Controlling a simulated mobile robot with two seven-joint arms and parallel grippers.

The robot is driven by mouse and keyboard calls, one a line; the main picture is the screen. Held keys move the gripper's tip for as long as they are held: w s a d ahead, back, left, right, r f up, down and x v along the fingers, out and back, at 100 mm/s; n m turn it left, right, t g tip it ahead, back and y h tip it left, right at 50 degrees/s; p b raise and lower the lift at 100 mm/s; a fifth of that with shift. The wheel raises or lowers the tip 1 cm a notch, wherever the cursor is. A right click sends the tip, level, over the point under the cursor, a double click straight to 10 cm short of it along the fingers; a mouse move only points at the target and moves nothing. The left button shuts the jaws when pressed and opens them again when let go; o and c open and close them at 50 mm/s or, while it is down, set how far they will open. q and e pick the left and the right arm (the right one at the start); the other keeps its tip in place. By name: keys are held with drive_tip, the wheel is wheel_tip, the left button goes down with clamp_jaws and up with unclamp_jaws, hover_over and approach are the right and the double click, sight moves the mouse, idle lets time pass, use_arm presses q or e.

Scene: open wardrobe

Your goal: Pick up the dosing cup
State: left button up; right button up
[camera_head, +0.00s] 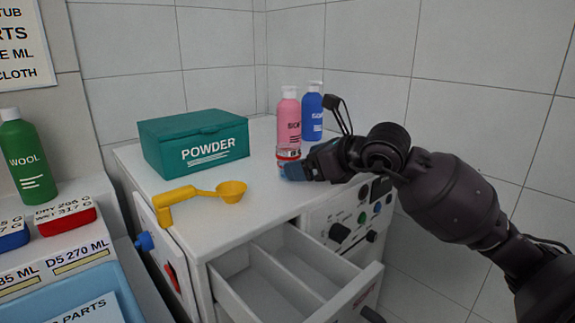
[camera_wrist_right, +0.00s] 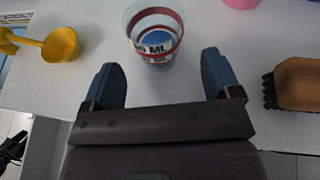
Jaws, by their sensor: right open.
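In the head view the dosing cup (camera_head: 287,153) is partly hidden behind my right gripper (camera_head: 293,172). In the wrist view my right gripper (camera_wrist_right: 163,78) is open, its two blue fingers spread apart. The cup is just ahead of the fingertips, roughly in line with the gap between them. Nothing is held.
A pink bottle (camera_head: 289,118) and a blue bottle (camera_head: 312,115) stand behind the cup. A yellow scoop (camera_head: 231,191) and a teal powder box (camera_head: 195,145) are to the left. A brown brush (camera_wrist_right: 298,84) lies right in the wrist view. An open drawer (camera_head: 290,276) juts out below.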

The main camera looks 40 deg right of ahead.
drive_tip(key=b+x, duration=0.1)
drive_tip(key=x, duration=0.4)
drive_tip(key=shift+r, duration=0.1)
drive_tip(key=c, duration=1)
drive_tip(key=shift+r, duration=0.15)
drive_tip(key=shift+c, duration=0.2)
wheel_tip(320, 180, up, 20)
drive_tip(key=p, duration=0.2)
drive_tip(key=shift+p, duration=0.35)
